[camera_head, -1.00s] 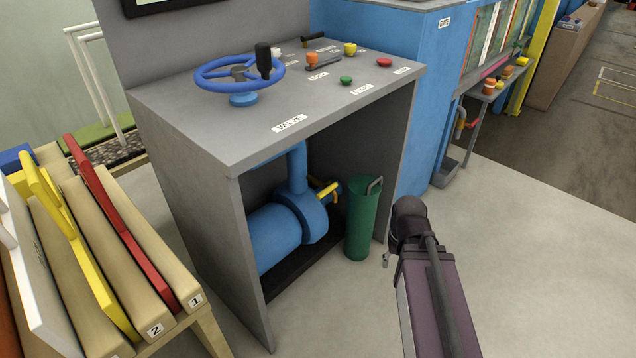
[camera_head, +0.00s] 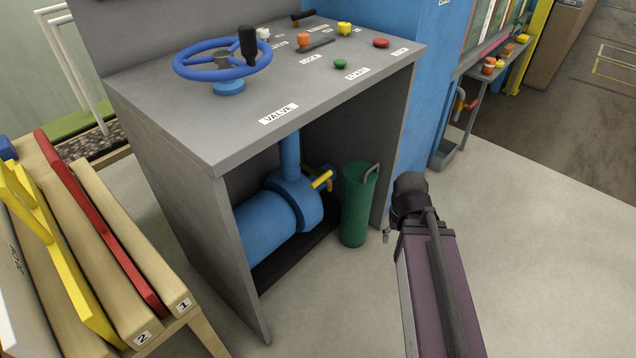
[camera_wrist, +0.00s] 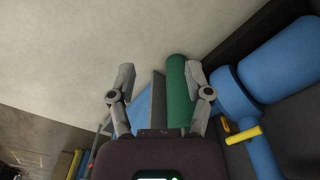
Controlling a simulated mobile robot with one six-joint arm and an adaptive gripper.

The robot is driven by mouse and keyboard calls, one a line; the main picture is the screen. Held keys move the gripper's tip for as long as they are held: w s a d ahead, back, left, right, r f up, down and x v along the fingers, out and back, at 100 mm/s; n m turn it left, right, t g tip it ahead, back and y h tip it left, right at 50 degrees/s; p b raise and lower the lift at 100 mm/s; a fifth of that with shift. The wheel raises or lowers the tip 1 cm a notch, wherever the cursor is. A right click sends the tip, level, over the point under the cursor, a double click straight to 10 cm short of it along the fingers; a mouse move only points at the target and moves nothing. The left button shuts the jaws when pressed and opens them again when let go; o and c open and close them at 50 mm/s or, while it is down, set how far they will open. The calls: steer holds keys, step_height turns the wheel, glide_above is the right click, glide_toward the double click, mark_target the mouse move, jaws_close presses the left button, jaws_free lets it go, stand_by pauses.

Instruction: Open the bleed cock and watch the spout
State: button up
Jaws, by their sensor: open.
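The bleed cock's yellow handle (camera_head: 322,180) sticks out from the blue pump and pipework (camera_head: 265,222) inside the open grey console. In the wrist view the yellow handle (camera_wrist: 243,135) is at the lower right, beside the blue body (camera_wrist: 285,60). A small brass-coloured part (camera_head: 330,187) shows just below the handle; I cannot tell whether it is the spout.
The console top (camera_head: 230,130) carries a blue handwheel (camera_head: 222,62) and several buttons. Its side panels frame the opening around the pump. A wooden rack of numbered boards (camera_head: 100,240) stands at left. A blue cabinet (camera_head: 425,90) is behind. The floor (camera_head: 545,240) at right is clear.

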steer(key=w+a+f+n+t+h+b, duration=0.2)
steer(key=w+f+n+h+b, duration=0.1)
steer(key=w+f+b, duration=0.1)
steer(key=n+t+h+b, duration=0.2)
steer(key=n+t+b, duration=1.15)
steer(key=n, duration=0.35)
glide_toward(316, 185)
steer(key=s+r, duration=0.1)
steer(key=shift+s+a+g, duration=0.1)
steer(key=shift+a+g, duration=0.25)
steer(key=shift+a, duration=0.05)
steer(key=b+x, duration=0.3)
steer(key=x, duration=1)
steer(key=shift+w+d+f, duration=0.15)
steer(key=shift+w, duration=0.2)
